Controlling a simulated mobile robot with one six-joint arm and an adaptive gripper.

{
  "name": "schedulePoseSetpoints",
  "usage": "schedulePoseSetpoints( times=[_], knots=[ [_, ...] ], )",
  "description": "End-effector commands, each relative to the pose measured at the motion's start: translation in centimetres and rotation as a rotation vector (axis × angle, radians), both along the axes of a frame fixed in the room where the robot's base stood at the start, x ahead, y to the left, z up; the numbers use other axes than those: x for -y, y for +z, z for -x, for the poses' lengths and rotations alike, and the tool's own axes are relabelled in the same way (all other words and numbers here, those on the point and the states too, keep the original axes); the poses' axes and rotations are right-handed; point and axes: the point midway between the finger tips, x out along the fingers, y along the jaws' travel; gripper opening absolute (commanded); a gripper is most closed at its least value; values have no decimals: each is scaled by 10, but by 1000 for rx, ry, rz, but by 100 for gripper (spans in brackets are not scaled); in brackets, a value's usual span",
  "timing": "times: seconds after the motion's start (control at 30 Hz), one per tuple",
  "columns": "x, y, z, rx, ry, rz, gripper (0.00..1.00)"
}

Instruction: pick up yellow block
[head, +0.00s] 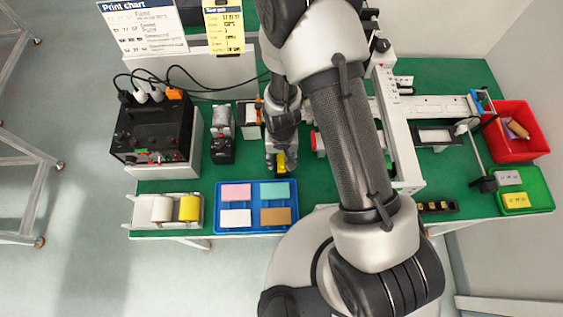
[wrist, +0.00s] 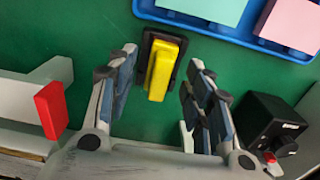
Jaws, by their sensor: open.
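The yellow block (wrist: 162,70) stands in a black holder (wrist: 147,44) on the green table, seen in the wrist view between and just beyond my fingers. My gripper (wrist: 162,84) is open, with one finger to each side of the block and a gap on both sides. In the head view the yellow block (head: 281,161) shows as a small patch at the end of my gripper (head: 281,168), which partly hides it.
A blue tray (head: 256,204) with pink, green, white and brown pieces lies in front. A black device (wrist: 270,125) and a red-ended white part (wrist: 50,110) flank my gripper. A red bin (head: 515,130) and green tray (head: 526,190) stand at right.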

Motion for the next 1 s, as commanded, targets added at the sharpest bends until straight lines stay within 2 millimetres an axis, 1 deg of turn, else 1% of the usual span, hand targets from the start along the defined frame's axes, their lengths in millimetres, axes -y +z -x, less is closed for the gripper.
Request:
schedulePoseSetpoints(
  times=[0.07,0.27,0.3,0.9,1.0],
  knots=[
    [0,-5,0,0,0,0,47],
    [0,-5,0,0,0,0,47],
    [0,-5,0,0,0,0,45],
    [0,-5,0,0,0,0,5],
    [0,-5,0,0,0,0,0]
  ],
)
